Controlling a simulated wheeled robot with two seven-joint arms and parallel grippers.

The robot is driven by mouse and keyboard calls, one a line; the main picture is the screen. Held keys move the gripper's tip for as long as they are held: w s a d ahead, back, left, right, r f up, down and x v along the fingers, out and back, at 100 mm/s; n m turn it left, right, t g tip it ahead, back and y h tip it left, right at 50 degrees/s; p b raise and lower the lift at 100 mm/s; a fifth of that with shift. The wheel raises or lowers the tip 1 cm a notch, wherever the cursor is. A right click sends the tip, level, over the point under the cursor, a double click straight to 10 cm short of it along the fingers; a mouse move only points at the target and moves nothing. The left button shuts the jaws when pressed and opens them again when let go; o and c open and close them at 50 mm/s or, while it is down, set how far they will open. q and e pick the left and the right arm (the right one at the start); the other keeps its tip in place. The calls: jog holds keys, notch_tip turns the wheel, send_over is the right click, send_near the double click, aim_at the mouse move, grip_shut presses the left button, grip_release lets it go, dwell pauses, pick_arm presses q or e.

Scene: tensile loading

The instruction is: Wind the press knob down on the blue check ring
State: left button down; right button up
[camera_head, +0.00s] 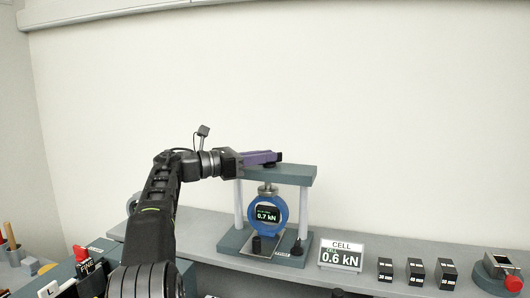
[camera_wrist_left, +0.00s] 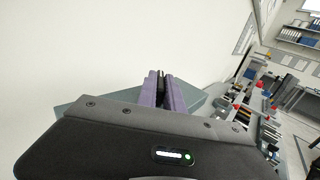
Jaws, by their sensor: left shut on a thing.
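The press (camera_head: 290,174) stands on the shelf, with a grey top beam on two pale posts. The blue check ring (camera_head: 281,212) sits upright under the beam, below the press screw; its dial reads 0.7 kN. My left gripper (camera_head: 274,158), with purple fingers, reaches in from the left just above the beam and is shut on the dark press knob. In the left wrist view, the purple fingers (camera_wrist_left: 161,92) close around the dark knob (camera_wrist_left: 160,78), which is mostly hidden between them. My right gripper is out of view.
A CELL display (camera_head: 341,255) right of the press reads 0.6 kN. Several black blocks (camera_head: 415,272) stand farther right, then a grey device with a red knob (camera_head: 513,283). Dark pegs (camera_head: 297,248) stand on the press base. The wall behind is bare.

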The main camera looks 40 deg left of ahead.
pick_arm(q)
jog(key=shift+f, duration=0.2)
jog(key=c, duration=1.5)
grip_release()
jog(key=shift+r, duration=0.15)
jog(key=shift+s, duration=0.1)
jog(key=shift+s+a, duration=0.3)
jog(key=shift+s, duration=0.15)
jog(key=shift+v, duration=3.35)
